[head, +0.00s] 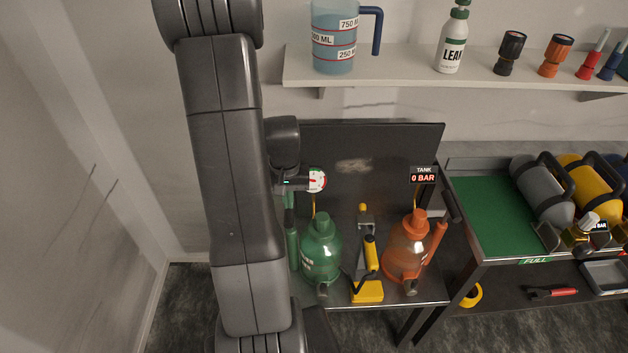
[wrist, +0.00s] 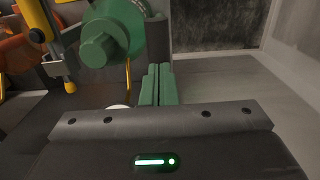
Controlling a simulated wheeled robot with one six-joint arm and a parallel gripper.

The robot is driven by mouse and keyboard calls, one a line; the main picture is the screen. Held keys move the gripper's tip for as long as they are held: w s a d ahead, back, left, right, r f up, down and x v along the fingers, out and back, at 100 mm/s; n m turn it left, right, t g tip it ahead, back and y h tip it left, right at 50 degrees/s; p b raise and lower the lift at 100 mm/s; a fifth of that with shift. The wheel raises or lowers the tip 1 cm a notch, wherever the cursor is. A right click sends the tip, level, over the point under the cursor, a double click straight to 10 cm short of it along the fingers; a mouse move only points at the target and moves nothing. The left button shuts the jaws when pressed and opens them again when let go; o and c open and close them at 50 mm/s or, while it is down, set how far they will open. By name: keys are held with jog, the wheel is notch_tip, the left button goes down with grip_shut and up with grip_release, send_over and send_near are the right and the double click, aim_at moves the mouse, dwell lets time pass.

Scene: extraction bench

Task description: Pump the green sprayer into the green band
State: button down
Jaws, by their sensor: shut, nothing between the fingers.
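The green sprayer (head: 321,250) stands upright on the low bench, left of a yellow and grey upright tool. A round white gauge (head: 317,180) is above it; its needle reading is too small to tell. My gripper (head: 289,203) points down just left of the gauge, above and left of the sprayer body. In the wrist view the two green fingers (wrist: 158,82) are together with nothing held. The sprayer (wrist: 112,32) shows there up and left of the fingertips, apart from them as far as I can tell. A green upright tube (head: 293,248) is below my gripper.
An orange sprayer (head: 406,250) stands right of the yellow tool (head: 368,268); a tank display (head: 423,174) above it reads 0 BAR. A dark panel (head: 375,150) backs the bench. A shelf (head: 400,66) with a jug and bottles is above. A green-topped cart (head: 495,215) stands right.

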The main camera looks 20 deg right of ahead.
aim_at(289, 212)
jog(key=shift+f+b, duration=2.1)
jog(key=shift+f, duration=0.5)
jog(key=shift+r+p, duration=1.95)
jog(key=shift+r, duration=0.7)
jog(key=shift+r, duration=0.15)
notch_tip(289, 212, up, 5)
jog(key=p, duration=0.3)
jog(key=shift+a, duration=0.1)
